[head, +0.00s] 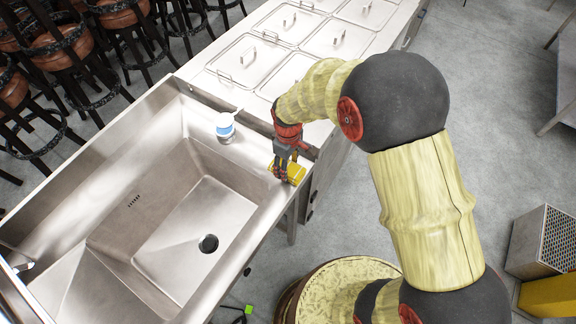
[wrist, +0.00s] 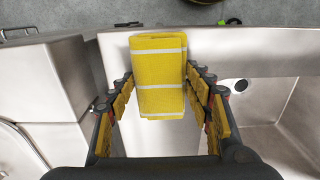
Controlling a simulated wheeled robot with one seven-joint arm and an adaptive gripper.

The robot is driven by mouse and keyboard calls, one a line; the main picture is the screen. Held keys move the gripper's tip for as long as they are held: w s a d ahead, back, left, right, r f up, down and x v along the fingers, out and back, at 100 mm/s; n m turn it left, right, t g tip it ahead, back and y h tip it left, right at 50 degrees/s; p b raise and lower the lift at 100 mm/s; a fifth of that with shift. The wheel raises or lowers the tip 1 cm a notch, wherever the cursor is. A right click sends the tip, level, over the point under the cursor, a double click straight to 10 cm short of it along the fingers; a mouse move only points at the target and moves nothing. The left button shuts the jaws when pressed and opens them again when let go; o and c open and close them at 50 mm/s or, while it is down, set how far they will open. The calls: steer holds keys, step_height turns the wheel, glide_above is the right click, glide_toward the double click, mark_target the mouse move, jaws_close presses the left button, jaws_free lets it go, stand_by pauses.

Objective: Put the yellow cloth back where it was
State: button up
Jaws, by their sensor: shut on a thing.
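The yellow cloth (head: 296,173) is a folded bundle at the right-hand rim of the steel sink unit. In the wrist view the cloth (wrist: 158,82) shows pale stripes across it and lies over a bare steel ledge. My gripper (head: 287,168) points down at it from above. In the wrist view my gripper (wrist: 159,77) has its fingers at the left and right sides of the cloth, shut on it. I cannot tell whether the cloth rests on the ledge or is just above it. Part of it is hidden by the fingers in the head view.
The sink basin (head: 175,215) with a dark drain lies left of the cloth. A blue-and-white container (head: 225,126) stands on the sink's rim. A counter with several lidded steel pans (head: 247,58) adjoins behind. Stools (head: 75,50) stand at the upper left. A patterned box (head: 543,240) is at right.

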steer(key=shift+f, duration=0.2)
steer(key=o, duration=1.1)
steer(key=shift+r, duration=0.1)
steer(key=shift+r, duration=0.1)
